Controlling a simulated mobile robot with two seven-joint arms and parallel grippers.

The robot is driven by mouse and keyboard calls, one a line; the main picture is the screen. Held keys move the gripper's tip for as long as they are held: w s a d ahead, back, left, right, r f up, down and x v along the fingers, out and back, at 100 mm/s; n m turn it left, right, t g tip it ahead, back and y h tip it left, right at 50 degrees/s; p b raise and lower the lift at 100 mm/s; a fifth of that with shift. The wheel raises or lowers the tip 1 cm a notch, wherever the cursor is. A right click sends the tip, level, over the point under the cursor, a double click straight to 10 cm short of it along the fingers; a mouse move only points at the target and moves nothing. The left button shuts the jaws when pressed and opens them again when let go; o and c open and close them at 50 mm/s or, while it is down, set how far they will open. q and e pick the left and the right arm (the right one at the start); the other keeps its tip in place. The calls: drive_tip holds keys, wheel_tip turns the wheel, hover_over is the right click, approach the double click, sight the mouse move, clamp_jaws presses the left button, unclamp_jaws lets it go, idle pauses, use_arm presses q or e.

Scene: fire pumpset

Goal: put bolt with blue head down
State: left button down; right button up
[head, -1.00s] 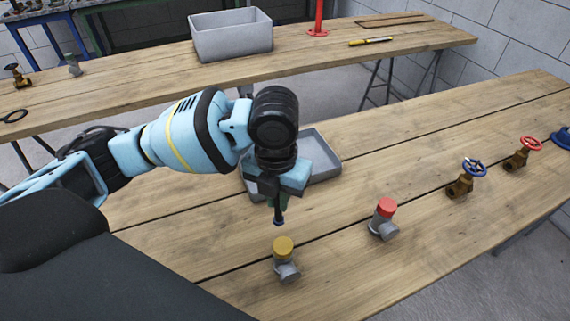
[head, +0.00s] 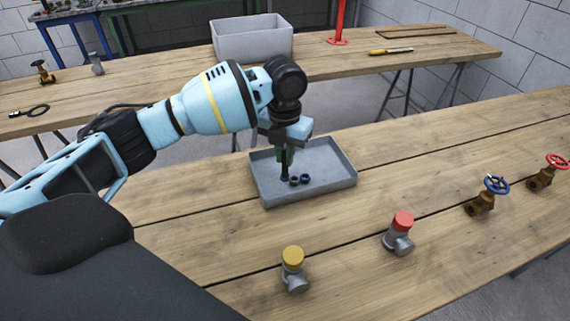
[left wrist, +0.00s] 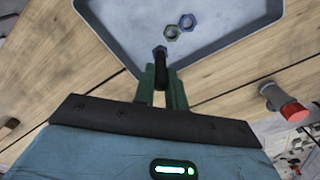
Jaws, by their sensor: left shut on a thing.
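My left gripper (head: 286,155) is shut on the bolt with blue head (head: 285,176). It holds the bolt upright, blue head down, over the left part of a shallow grey tray (head: 335,187). In the left wrist view the bolt (left wrist: 161,66) is a dark shank between the green fingers (left wrist: 160,88), its blue head at the far end inside the tray's near edge. I cannot tell whether the head touches the tray floor. Two nuts lie in the tray beside the bolt, a greyish one (head: 294,181) and a blue one (head: 305,179). My right gripper is not in view.
On the same table stand a yellow-capped fitting (head: 293,268), a red-capped fitting (head: 399,233), a blue-wheel valve (head: 484,195) and a red-wheel valve (head: 546,172). A grey bin (head: 252,42) stands on the back table. Table around the tray is clear.

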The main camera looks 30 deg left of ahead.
sight(285, 176)
use_arm(q)
drive_tip(key=shift+f, duration=1.7)
drive_tip(key=shift+f, duration=0.1)
drive_tip(key=c, duration=1.4)
unclamp_jaws()
drive_tip(key=shift+f, duration=0.1)
drive_tip(key=shift+c, duration=0.2)
wheel_tip(285, 176, up, 12)
drive_tip(key=shift+r+p, duration=0.2)
drive_tip(key=shift+p, duration=0.1)
